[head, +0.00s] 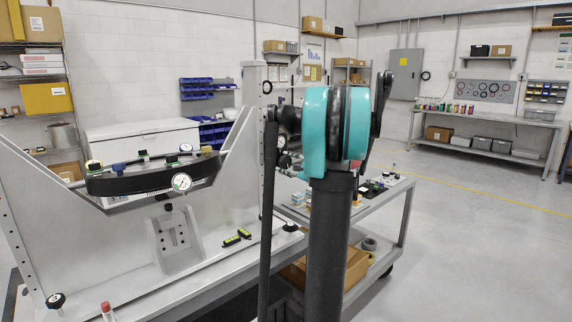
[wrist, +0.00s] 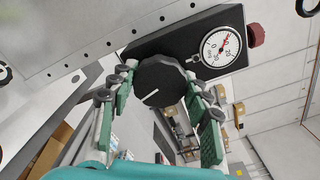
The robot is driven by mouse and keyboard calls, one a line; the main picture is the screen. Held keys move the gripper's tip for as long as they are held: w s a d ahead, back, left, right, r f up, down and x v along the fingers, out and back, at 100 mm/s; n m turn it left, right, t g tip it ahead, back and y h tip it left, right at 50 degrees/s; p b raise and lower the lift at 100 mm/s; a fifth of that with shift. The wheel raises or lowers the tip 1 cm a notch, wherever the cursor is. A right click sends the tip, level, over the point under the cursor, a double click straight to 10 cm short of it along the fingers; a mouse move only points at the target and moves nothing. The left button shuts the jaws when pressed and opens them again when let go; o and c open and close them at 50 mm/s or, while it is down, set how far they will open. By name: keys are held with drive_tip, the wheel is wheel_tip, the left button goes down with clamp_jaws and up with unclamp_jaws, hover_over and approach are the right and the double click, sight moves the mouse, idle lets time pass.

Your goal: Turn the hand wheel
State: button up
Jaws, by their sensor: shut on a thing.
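The hand wheel (wrist: 160,84) is a round black knob with a scalloped rim and one white line on its face, seen in the wrist view. My gripper (wrist: 160,76) has green-padded fingers on both sides of the wheel, and the fingertips close on its rim. A white dial gauge (wrist: 222,47) with a red needle sits on the black block (wrist: 182,48) just behind the wheel. In the head view my teal and black arm blocks the middle, and I cannot make out the gripper or the held wheel there.
In the head view a grey metal fixture (head: 225,218) carries a curved black bar (head: 135,182) with a dial gauge (head: 181,183). Black knobs stand on its base, one at front left (head: 55,300). A grey cart (head: 400,205) stands behind my arm. The floor at right is clear.

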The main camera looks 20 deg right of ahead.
drive_tip(key=m, duration=1.3)
drive_tip(key=shift+f+m, duration=0.1)
drive_tip(key=shift+m, duration=0.3)
drive_tip(key=m, duration=1.3)
drive_tip(key=shift+m, duration=0.3)
drive_tip(key=o, duration=1.2)
drive_tip(key=shift+c, duration=0.2)
drive_tip(key=v, duration=1.2)
